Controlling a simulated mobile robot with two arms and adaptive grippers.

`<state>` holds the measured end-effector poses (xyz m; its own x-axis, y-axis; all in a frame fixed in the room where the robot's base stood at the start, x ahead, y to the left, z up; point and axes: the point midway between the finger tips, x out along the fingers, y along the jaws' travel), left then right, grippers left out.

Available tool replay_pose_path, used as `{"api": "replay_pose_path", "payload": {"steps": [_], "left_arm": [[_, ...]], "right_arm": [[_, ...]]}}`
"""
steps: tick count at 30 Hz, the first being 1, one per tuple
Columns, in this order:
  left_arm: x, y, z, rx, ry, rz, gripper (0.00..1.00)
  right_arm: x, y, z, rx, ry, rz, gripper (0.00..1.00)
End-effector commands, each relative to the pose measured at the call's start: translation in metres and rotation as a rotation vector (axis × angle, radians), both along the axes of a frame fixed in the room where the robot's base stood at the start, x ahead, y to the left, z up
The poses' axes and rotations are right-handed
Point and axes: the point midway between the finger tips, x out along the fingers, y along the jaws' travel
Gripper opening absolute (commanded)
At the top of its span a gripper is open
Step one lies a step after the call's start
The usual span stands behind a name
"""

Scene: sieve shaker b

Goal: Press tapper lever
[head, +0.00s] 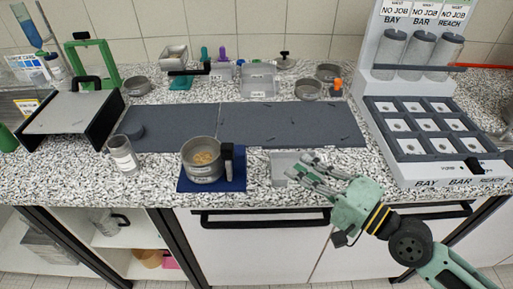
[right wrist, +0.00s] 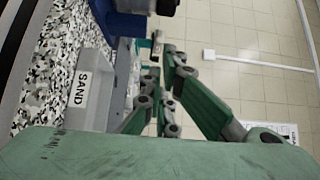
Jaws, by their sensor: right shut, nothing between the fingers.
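I cannot tell for sure which part is the tapper lever. A round metal sieve pan (head: 203,160) with tan grains and an upright black handle (head: 227,163) stands on a blue mat (head: 212,187) at the front of the counter. My right gripper (head: 303,167) is shut and empty, right of the pan, over or beside a small grey tray (head: 280,158). In the right wrist view, the gripper fingers (right wrist: 165,65) show beside a tray labelled SAND (right wrist: 80,88). My left gripper is not in view.
A white rack (head: 410,165) with cups and a grid of slots stands at the right. Dark mats (head: 235,124) cover the middle. A black-sided stand (head: 70,112), a glass jar (head: 123,152) and a green frame (head: 95,62) are at the left. Small pans line the back.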

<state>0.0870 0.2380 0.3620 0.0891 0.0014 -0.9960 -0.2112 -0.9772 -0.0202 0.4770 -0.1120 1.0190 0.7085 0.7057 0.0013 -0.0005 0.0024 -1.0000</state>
Motion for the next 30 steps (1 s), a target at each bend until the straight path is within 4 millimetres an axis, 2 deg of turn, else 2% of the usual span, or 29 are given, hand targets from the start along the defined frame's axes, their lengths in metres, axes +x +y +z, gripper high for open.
{"api": "replay_pose_path", "payload": {"steps": [1,4,13,18,21,30], "left_arm": [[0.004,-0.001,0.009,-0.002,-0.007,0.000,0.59],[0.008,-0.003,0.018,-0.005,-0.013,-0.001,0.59],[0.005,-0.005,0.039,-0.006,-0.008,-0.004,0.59],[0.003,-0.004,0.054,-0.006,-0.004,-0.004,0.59],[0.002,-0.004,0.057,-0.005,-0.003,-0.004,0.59],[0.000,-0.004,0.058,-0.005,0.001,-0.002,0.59]], "right_arm": [[0.005,0.006,0.006,0.005,-0.001,0.000,0.00],[0.018,0.018,0.007,0.006,-0.002,0.000,0.00],[0.062,0.063,0.006,0.003,-0.001,0.002,0.00],[0.060,0.088,0.005,0.003,0.001,0.003,0.00],[0.060,0.096,0.003,0.001,0.001,0.002,0.00],[0.060,0.101,0.000,-0.001,0.000,0.002,0.00]]}}
